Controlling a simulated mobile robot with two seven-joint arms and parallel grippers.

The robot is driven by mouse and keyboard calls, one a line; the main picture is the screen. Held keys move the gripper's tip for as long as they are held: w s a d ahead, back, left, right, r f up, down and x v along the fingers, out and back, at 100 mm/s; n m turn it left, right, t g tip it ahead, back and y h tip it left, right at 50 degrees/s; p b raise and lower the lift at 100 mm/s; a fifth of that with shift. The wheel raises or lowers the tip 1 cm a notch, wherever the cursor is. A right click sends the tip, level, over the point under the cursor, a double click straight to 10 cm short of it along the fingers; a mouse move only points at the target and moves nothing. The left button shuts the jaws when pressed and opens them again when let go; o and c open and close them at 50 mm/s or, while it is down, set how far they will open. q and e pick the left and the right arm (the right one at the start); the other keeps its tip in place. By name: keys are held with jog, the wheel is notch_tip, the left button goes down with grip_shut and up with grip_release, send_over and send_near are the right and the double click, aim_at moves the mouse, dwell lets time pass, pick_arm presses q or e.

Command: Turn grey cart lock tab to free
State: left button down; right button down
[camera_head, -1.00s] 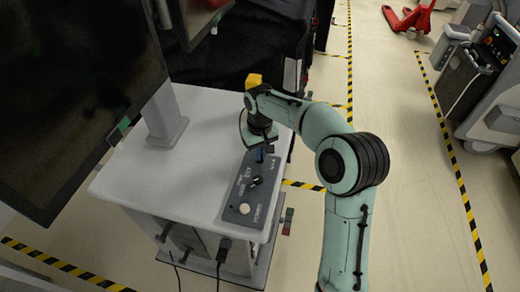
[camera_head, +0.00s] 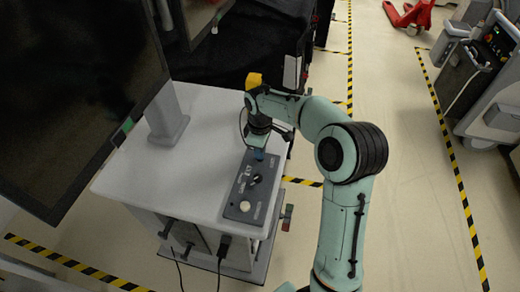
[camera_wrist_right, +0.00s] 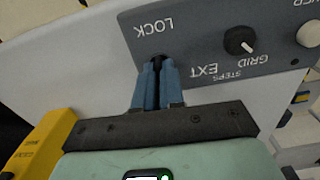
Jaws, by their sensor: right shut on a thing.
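The grey cart (camera_head: 200,135) has a dark grey control panel (camera_head: 238,205) along its right edge. My right gripper (camera_head: 259,154) is at the far end of this panel. In the right wrist view the blue fingers of my right gripper (camera_wrist_right: 157,75) are closed together beside the upside-down LOCK label. They are shut on the small dark lock tab (camera_wrist_right: 157,60); only a sliver of it shows between the fingertips, so its turn angle is hard to tell. My left gripper is not in view.
A black knob (camera_wrist_right: 238,41) and a pale round button (camera_wrist_right: 309,34) sit along the same panel. A large dark monitor (camera_head: 80,90) stands on the cart's left side. Black-covered carts (camera_head: 240,50) are behind.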

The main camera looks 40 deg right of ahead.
jog(key=shift+n, duration=0.5)
jog(key=c, duration=1.2)
grip_release()
jog(key=shift+c, duration=0.2)
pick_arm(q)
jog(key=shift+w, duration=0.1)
